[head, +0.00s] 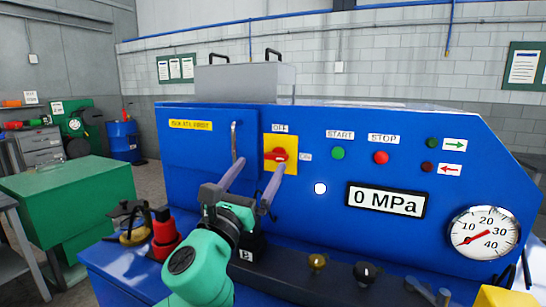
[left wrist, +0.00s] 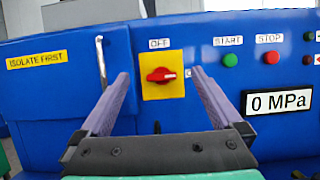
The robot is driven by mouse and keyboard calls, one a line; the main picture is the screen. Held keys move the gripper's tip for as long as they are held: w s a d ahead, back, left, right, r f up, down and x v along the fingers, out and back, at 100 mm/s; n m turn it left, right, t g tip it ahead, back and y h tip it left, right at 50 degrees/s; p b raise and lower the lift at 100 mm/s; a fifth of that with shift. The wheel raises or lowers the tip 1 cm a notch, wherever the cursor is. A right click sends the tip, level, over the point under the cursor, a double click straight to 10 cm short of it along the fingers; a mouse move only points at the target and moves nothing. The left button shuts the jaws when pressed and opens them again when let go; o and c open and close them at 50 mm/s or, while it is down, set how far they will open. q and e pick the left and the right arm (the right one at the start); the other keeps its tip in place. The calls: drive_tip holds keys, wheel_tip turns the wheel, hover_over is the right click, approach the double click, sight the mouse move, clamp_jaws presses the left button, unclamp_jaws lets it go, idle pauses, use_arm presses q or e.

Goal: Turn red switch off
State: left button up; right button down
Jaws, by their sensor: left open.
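The red switch (head: 277,155) is a rotary knob on a yellow plate (head: 291,141) on the blue machine panel. Its handle lies horizontally; the OFF label (head: 280,128) is above it and an ON label (head: 305,157) is to its right. It also shows in the left wrist view (left wrist: 160,75), centred between the fingers. My left gripper (head: 263,163) is open, its two long purple-grey fingers pointing at the panel on either side of the knob. Whether the fingertips touch the plate, I cannot tell. My right gripper is out of view.
Right of the switch are a green START button (head: 338,153), a red STOP button (head: 381,157), a 0 MPa display (head: 386,200) and a dial gauge (head: 483,233). A metal handle (head: 236,140) stands left of it. Several small tools and fittings sit on the ledge below.

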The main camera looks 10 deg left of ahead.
sight(274, 158)
use_arm(q)
drive_tip(key=w, duration=0.3)
drive_tip(key=w+d, duration=0.1)
drive_tip(key=w, duration=0.1)
drive_tip(key=shift+w+d+f, duration=0.1)
drive_tip(key=shift+w+f, duration=0.05)
drive_tip(key=shift+w, duration=0.25)
drive_tip(key=shift+w+d+r+p, duration=0.1)
drive_tip(key=shift+w+p, duration=0.2)
drive_tip(key=shift+w, duration=0.35)
drive_tip(key=shift+w+d+r+p, duration=0.1)
drive_tip(key=shift+w+p, duration=0.2)
drive_tip(key=shift+w, duration=0.3)
drive_tip(key=shift+s, duration=0.1)
drive_tip(key=shift+c, duration=1.2)
drive_tip(key=c, duration=1.1)
drive_tip(key=shift+c, duration=0.2)
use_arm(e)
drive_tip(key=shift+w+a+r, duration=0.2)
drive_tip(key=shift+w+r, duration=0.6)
